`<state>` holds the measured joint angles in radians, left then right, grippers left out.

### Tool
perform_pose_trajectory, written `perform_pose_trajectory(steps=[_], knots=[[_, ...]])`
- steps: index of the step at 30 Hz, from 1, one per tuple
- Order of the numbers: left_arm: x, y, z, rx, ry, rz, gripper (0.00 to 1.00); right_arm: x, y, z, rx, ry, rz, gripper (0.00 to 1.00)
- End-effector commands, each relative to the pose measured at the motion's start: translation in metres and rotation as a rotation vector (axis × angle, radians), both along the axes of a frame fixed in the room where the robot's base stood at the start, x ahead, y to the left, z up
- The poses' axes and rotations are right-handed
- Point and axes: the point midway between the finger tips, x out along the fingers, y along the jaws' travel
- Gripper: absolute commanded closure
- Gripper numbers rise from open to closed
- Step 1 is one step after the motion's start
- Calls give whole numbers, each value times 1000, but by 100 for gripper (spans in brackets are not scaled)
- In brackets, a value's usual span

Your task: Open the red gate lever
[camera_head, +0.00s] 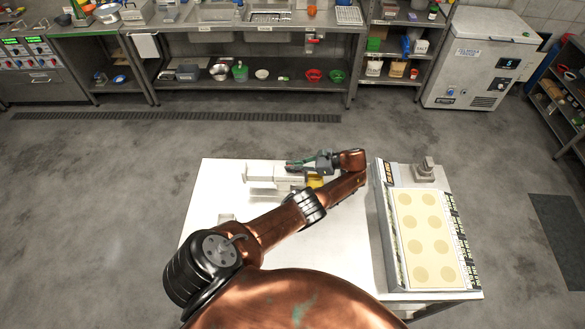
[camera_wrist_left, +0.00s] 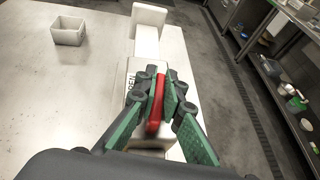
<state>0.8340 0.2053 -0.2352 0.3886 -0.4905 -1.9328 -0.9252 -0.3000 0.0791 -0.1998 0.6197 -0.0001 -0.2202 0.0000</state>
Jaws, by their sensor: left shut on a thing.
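The red gate lever (camera_wrist_left: 156,100) shows in the left wrist view as a narrow upright red bar. It stands at a white block-like fixture (camera_wrist_left: 133,76) with dark lettering, partly hidden by the fingers. My left gripper (camera_wrist_left: 165,92) has its green-padded fingers on both sides of the lever and is shut on it. In the head view my left gripper (camera_head: 308,162) is at the far edge of the white table (camera_head: 222,190), beside the white fixture (camera_head: 268,172). The lever itself cannot be made out there. My right gripper is not in view.
A tray with pale round spots (camera_head: 424,235) lies at the table's right side, with a grey metal device (camera_head: 424,170) behind it. A small open white box (camera_wrist_left: 69,31) sits on the table. Steel counters and shelves (camera_head: 250,85) line the back wall, beyond open floor.

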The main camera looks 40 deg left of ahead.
Motion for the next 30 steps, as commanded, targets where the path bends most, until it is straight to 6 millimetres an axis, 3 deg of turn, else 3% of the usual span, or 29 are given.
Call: perform_pose_trajectory(steps=[14, 15, 22, 30], knots=[[-3, 0, -1, -3, 4, 20, 100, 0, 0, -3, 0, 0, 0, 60], [-3, 0, -1, -2, 4, 19, 91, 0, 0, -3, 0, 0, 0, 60], [-2, 0, -1, -1, 2, 17, 75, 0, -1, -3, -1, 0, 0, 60], [-1, 0, 0, -1, 2, 16, 74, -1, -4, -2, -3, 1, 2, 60]])
